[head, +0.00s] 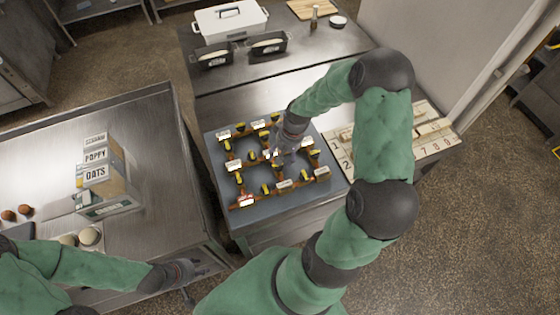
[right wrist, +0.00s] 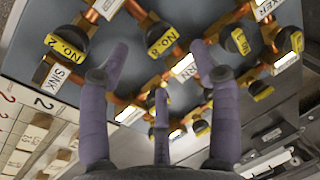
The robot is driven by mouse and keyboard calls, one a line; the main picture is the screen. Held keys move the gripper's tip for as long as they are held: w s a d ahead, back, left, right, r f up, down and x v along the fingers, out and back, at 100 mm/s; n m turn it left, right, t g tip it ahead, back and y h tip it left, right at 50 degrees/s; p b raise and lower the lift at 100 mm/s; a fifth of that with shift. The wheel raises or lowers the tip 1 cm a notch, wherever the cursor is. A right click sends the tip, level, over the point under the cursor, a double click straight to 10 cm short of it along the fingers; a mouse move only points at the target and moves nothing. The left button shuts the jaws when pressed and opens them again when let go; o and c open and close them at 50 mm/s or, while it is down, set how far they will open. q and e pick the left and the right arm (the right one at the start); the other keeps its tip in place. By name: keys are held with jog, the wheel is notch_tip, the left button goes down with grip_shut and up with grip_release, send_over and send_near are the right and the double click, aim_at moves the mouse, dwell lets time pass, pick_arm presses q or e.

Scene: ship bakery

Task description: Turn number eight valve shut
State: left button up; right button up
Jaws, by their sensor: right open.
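A grey board (head: 222,179) carries copper pipes with several black valve knobs that have yellow number tags. In the right wrist view a valve tagged NO.2 (right wrist: 66,46) is readable, with a white SINK label below it. My left gripper (head: 192,280) is open and empty at the left counter's edge.
A numbered tile rack (head: 345,160) lies right of the board. A box set labelled POPPY and OATS (head: 105,180) stands on the left steel counter (head: 150,120). A white lidded pan (head: 230,22) and two black loaf tins stand on the back counter.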

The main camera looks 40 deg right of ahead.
jog(key=v, duration=0.6)
jog(key=shift+r, duration=0.25)
jog(key=shift+d, duration=0.1)
